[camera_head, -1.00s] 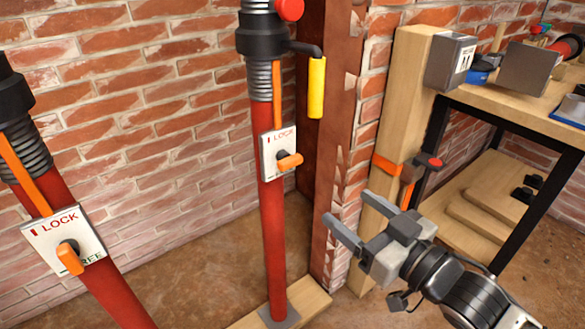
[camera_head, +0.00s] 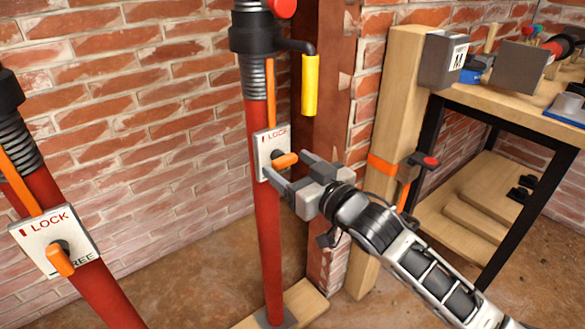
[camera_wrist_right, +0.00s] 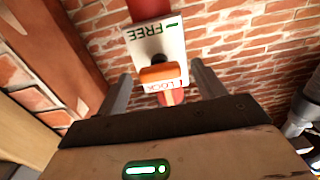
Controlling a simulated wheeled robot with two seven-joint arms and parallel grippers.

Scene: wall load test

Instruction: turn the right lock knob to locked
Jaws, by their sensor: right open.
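The right lock knob (camera_head: 287,160) is an orange handle on a white lock plate (camera_head: 263,148), fixed to the right red post (camera_head: 268,240). In the right wrist view the knob (camera_wrist_right: 160,73) sits between the two spread fingers (camera_wrist_right: 163,88), and no contact shows. There the plate (camera_wrist_right: 172,42) appears upside down, with FREE visible and LOCK partly covered by the knob. My left gripper is out of view.
A second red post (camera_head: 75,255) with its own LOCK/FREE plate and orange knob (camera_head: 60,260) stands at left. A yellow handle (camera_head: 310,85) hangs above my right gripper. A wooden post (camera_head: 390,130) and workbench (camera_head: 490,115) are to the right.

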